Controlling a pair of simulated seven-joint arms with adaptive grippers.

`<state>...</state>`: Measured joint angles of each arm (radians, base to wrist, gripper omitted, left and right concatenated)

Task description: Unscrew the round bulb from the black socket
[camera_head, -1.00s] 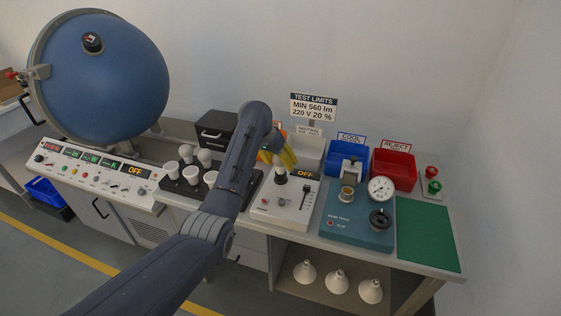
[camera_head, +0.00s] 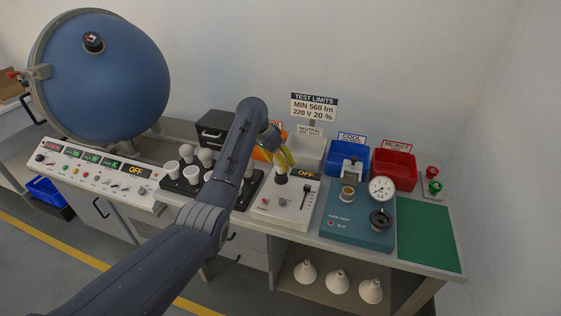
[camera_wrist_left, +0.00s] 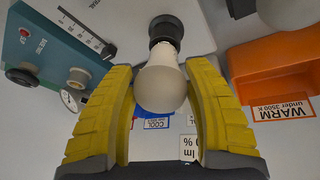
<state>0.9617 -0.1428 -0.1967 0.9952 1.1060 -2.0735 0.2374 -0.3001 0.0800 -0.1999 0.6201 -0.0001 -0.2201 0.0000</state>
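The round bulb (camera_wrist_left: 160,88) is white. Its narrow neck points at the black socket (camera_wrist_left: 165,30) and appears to meet it in the left wrist view. The socket also shows in the head view (camera_head: 281,179), on the white unit with a slider. My left gripper (camera_head: 284,164) has yellow fingers and reaches down over the socket. In the head view the fingers mostly hide the bulb. My right gripper is not in view.
Right of the socket unit stand a teal tester (camera_head: 355,228) with a gauge and a green mat (camera_head: 427,235). Behind are the white, blue (camera_head: 349,157) and red (camera_head: 394,170) bins and an orange bin (camera_wrist_left: 275,80). A black rack with several bulbs is on the left.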

